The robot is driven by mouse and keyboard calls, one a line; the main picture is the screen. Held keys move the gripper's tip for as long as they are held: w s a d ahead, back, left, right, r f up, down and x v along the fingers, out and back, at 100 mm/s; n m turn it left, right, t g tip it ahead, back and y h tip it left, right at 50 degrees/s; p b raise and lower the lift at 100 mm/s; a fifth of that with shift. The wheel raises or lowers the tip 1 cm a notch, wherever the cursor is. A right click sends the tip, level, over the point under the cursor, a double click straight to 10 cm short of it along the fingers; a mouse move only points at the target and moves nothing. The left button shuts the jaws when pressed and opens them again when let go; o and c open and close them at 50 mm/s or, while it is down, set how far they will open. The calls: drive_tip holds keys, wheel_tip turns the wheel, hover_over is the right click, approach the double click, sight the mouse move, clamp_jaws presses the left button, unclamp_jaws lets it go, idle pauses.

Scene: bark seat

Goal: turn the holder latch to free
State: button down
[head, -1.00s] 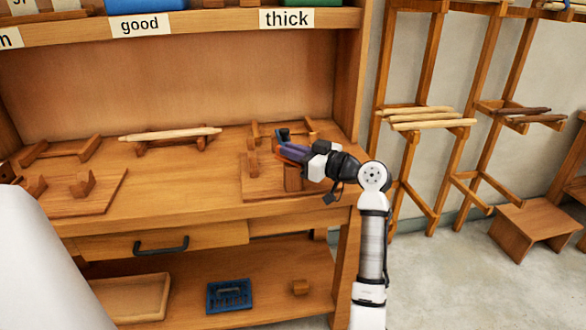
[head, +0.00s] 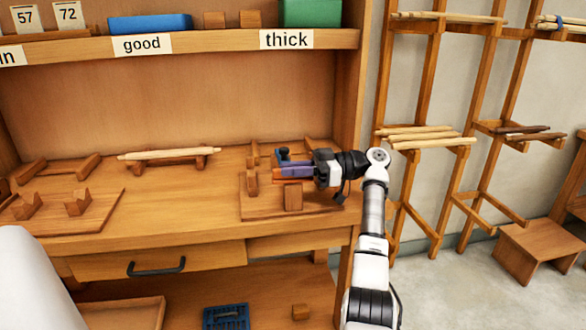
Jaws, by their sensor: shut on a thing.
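The holder (head: 262,211) is a wooden base board with upright blocks, at the right end of the workbench. My gripper (head: 284,169) reaches in from the right, low over this board, between its blocks. Its purple-blue fingers are shut on a small part at the holder, which I take to be the latch. The fingers hide most of that part, so its angle cannot be told. A dark knob-like piece shows just above the fingertips, and an orange strip shows along the fingers' lower side.
A pale stick (head: 168,153) lies on a wooden rest at the bench's middle. Another board with notched blocks (head: 77,203) is at left. A shelf (head: 210,41) with labels runs above. A drawer (head: 155,262) is below. Racks with sticks (head: 420,138) stand at right.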

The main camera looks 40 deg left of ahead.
drive_tip(key=shift+s+f+n+g+h, duration=0.1)
drive_tip(key=shift+n+g+h, duration=0.3)
idle(0.3)
drive_tip(key=c, duration=1.4)
unclamp_jaws()
drive_tip(key=shift+c, duration=0.2)
